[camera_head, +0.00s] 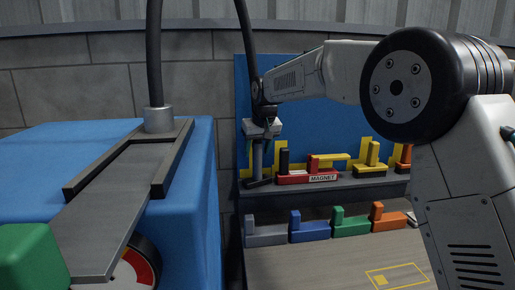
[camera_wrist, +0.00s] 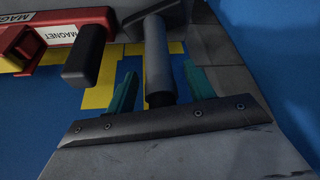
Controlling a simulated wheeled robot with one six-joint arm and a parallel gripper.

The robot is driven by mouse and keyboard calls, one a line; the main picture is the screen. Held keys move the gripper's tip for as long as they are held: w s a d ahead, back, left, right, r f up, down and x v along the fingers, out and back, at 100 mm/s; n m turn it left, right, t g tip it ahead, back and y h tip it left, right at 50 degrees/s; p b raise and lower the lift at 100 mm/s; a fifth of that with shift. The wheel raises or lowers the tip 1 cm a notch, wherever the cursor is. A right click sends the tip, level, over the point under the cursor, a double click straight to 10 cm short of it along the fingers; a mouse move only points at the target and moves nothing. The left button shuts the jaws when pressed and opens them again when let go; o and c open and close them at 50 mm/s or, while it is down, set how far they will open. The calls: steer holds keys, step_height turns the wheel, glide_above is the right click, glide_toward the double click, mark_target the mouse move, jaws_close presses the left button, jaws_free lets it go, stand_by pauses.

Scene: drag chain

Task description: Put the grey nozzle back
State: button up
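The grey nozzle (camera_head: 258,156) is a slim upright grey cylinder at the left end of the back shelf, with a dark foot below it. My gripper (camera_head: 263,132) is right above it, pointing down. In the wrist view the grey nozzle (camera_wrist: 158,60) lies between the two teal fingers of my gripper (camera_wrist: 160,88). Narrow gaps show on both sides of it, so the fingers look open around it and not closed on it. Whether the nozzle's foot is fully seated on the shelf cannot be told.
A red block marked MAGNET (camera_head: 310,178) and a black post (camera_head: 284,160) stand close to the right of the nozzle. A yellow tool (camera_head: 373,155) is farther right. Coloured L-shaped blocks line the lower bench (camera_head: 330,265). A blue panel (camera_head: 300,90) rises behind. A blue machine (camera_head: 203,200) stands left.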

steer(key=shift+r, duration=0.1)
steer(key=v, duration=1.2)
steer(key=s+d+r+m, duration=0.1)
steer(key=s+d+r, duration=0.1)
steer(key=s+d, duration=0.75)
steer(key=s+d+f+m+g+h, duration=0.1)
steer(key=s+d+f, duration=0.3)
steer(key=s, duration=0.5)
steer(key=s+d+f+m, duration=0.1)
steer(key=s+d, duration=0.5)
steer(key=s, duration=0.2)
steer(key=s+d+f+m+g+h, duration=0.1)
steer(key=s+d+f, duration=0.3)
steer(key=s, duration=0.5)
steer(key=s+d+f+g, duration=0.1)
steer(key=s+d+f, duration=0.2)
steer(key=s+f, duration=0.4)
steer(key=s, duration=0.4)
steer(key=shift+s+d+f+m, duration=0.2)
steer(key=shift+s+f+m, duration=0.1)
steer(key=shift+s+f, duration=0.1)
